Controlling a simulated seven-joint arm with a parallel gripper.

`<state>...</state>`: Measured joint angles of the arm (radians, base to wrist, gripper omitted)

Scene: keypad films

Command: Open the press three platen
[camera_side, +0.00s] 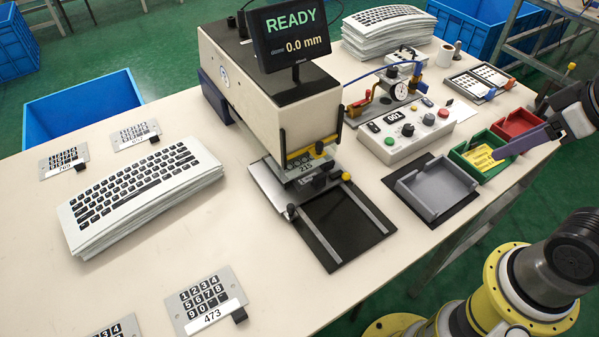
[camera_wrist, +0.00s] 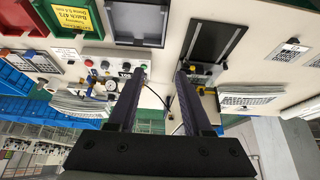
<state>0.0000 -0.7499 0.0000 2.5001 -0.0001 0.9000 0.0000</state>
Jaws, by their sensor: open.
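The beige press (camera_side: 270,95) stands mid-table, its screen (camera_side: 288,35) reading "READY" and "0.0 mm". Under its head is a clear and metal tooling plate (camera_side: 306,168) marked with a number that looks like 215. A dark flat bed with metal rails (camera_side: 340,222) sticks out in front, with a yellow-tipped knob (camera_side: 346,176) at its side. I cannot tell for sure which part is the platen. The bed also shows in the wrist view (camera_wrist: 212,42). My gripper (camera_side: 500,152) is open and empty, above the green bin at the right; its spread fingers show in the wrist view (camera_wrist: 160,72).
A control box with buttons (camera_side: 405,135) and a grey tray (camera_side: 435,190) lie between my gripper and the press. Green (camera_side: 470,165) and red (camera_side: 518,124) bins are at the right. Keypad film stacks (camera_side: 140,195) and numbered plates (camera_side: 205,300) lie left and front.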

